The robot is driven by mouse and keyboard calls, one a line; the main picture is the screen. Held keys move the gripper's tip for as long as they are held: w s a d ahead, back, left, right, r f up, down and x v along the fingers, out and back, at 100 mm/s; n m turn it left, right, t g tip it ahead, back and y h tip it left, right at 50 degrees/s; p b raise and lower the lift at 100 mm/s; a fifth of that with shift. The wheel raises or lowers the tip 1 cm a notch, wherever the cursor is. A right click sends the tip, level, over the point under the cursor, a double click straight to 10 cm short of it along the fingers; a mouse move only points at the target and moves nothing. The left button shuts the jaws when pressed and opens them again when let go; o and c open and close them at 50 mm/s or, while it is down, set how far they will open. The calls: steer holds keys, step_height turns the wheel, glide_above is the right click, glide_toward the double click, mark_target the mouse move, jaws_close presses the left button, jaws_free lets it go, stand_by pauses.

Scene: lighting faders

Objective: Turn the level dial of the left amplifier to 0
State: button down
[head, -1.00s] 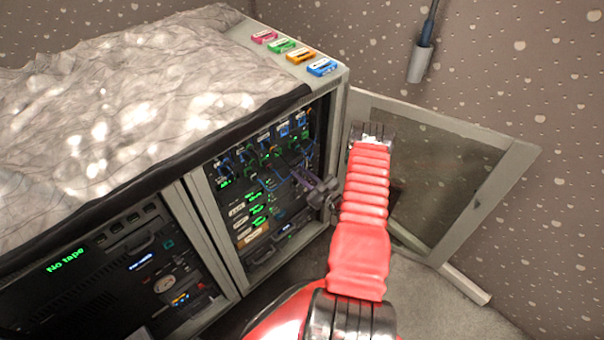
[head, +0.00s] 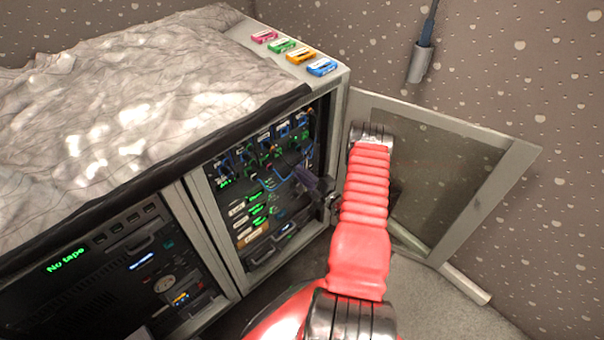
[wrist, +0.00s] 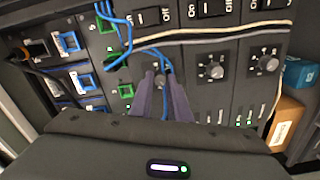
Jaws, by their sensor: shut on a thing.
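My gripper (wrist: 161,80) points into the open rack, its two dark purple fingers shut on the leftmost dial (wrist: 161,72) of three in the wrist view. The fingers hide most of that dial and its scale, so its setting cannot be read. A middle dial (wrist: 212,71) and a right dial (wrist: 267,65), both dark knobs with scale marks around them, are free of my gripper. In the head view my gripper (head: 303,176) reaches in from the right, and the dials are too small to make out.
Blue cables (wrist: 117,22) hang left of the fingers, and a pale cable (wrist: 215,36) runs across above the dials. On/off switches (wrist: 205,9) sit above. The rack's glazed door (head: 440,180) stands open to the right of my arm.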

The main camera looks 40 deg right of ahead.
steer(key=shift+a+f+n, duration=0.1)
steer(key=shift+n, duration=0.75)
steer(key=shift+a+f+n, duration=0.1)
steer(key=shift+n, duration=0.75)
steer(key=c, duration=2)
jaws_free()
steer(key=o, duration=0.3)
steer(key=shift+r, duration=0.1)
steer(key=shift+o, duration=0.2)
steer(key=shift+d, duration=0.1)
steer(key=shift+s, duration=0.1)
steer(key=s, duration=1.3)
steer(key=shift+s+d, duration=0.15)
steer(key=shift+s, duration=0.15)
